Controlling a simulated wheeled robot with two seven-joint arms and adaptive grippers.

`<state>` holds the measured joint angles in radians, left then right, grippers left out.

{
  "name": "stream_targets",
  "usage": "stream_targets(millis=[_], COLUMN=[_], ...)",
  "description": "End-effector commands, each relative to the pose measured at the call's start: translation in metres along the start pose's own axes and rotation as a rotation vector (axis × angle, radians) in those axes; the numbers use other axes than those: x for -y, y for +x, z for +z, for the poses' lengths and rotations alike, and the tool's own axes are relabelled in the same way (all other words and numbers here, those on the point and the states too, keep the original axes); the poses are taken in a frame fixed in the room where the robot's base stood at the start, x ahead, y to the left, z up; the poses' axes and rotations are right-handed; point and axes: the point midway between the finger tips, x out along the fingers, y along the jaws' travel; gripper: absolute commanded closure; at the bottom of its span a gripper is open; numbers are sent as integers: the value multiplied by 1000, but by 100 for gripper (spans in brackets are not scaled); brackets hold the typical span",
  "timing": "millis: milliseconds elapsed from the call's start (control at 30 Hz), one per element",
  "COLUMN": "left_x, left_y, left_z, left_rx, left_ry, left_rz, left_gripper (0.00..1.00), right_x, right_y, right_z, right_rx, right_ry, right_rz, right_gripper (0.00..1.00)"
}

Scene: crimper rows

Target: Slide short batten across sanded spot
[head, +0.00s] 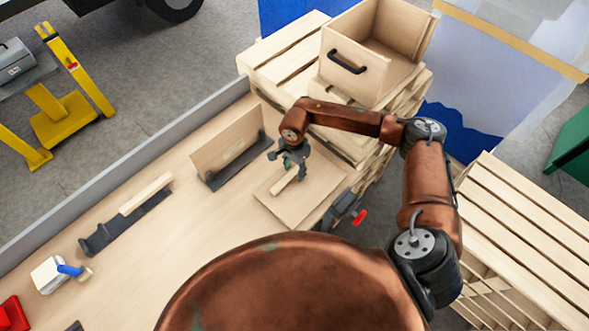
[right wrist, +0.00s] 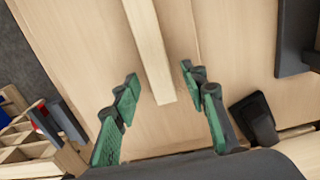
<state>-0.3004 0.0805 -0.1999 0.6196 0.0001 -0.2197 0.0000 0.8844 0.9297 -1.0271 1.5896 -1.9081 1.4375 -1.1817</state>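A short pale batten (head: 283,184) lies on a flat wooden panel (head: 318,195) at the right end of the workbench. It also shows in the right wrist view (right wrist: 148,40), its near end between the fingers. My right gripper (head: 289,160) is over the batten; in the right wrist view its green-padded fingers (right wrist: 159,74) are open, apart from the batten on both sides. A longer pale strip (head: 146,193) rests in a dark holder at the left. I cannot clearly make out a sanded spot on the flat panel. My left gripper is not in view.
An upright board (head: 225,143) stands in a dark holder just left of the panel. A vise (head: 338,210) with a red handle is at the bench's near edge. A white block with a blue-handled tool (head: 50,273) lies far left.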

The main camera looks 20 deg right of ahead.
Motion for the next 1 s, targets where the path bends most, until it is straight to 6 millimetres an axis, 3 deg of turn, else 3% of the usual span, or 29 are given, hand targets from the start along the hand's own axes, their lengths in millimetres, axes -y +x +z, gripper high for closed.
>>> stream_targets(millis=[167, 500, 700, 1000], left_x=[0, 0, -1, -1], left_y=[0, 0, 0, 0], left_z=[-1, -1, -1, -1], left_rx=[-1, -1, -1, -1], left_ry=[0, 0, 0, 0], left_rz=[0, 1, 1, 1], left_gripper=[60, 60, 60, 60], right_x=[0, 1, 1, 0], right_y=[-11, -79, -109, -120], right_z=[-1, -1, 0, 0], right_rx=[-1, -1, 0, 1], right_ry=[0, -1, -1, 0], right_rz=[-1, -3, -2, 0], right_gripper=[60, 60, 60, 60])
